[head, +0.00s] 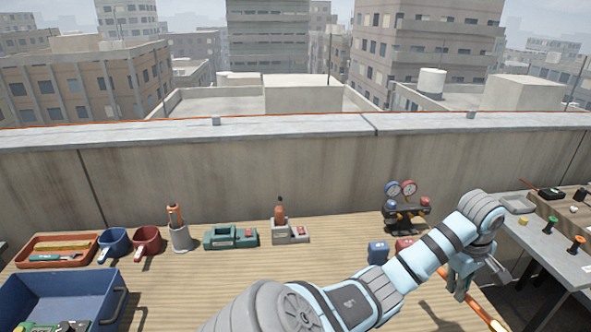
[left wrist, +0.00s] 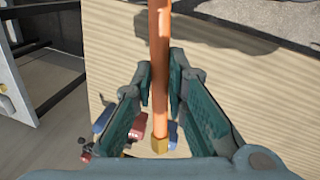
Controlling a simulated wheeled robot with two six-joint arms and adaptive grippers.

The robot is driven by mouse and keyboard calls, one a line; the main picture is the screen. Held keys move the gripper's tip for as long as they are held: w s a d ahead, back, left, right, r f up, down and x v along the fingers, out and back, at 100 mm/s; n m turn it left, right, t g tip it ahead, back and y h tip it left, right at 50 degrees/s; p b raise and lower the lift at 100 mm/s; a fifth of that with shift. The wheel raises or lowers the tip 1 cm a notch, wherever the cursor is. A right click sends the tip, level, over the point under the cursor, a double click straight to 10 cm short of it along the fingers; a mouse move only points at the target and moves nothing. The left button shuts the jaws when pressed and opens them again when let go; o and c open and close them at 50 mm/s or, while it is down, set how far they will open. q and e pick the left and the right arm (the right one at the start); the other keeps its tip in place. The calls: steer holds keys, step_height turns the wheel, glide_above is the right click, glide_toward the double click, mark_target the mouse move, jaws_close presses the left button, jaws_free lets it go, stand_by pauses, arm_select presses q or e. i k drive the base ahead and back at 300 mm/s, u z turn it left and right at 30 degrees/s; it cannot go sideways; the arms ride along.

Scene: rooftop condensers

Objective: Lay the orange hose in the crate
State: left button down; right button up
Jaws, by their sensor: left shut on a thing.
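The orange hose (head: 477,307) is at the right end of the wooden table in the head view. My left gripper (head: 464,284) is shut around it. In the left wrist view the hose (left wrist: 160,50) runs between the two fingers (left wrist: 160,82) and ends in a brass fitting (left wrist: 160,146). A shadow on the tabletop suggests the hose is off the surface. The blue crate (head: 62,290) stands at the lower left of the head view, far from the gripper, with a few things low inside it. My right gripper is not in view.
A gauge set (head: 405,218) and blue block (head: 377,252) stand near my arm. A grey side table (head: 548,243) is right.

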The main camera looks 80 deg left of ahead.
mark_target(73, 308)
steer(key=k, duration=0.7)
steer(key=u, duration=2.75)
steer(key=i, duration=0.5)
steer(key=u, duration=0.05)
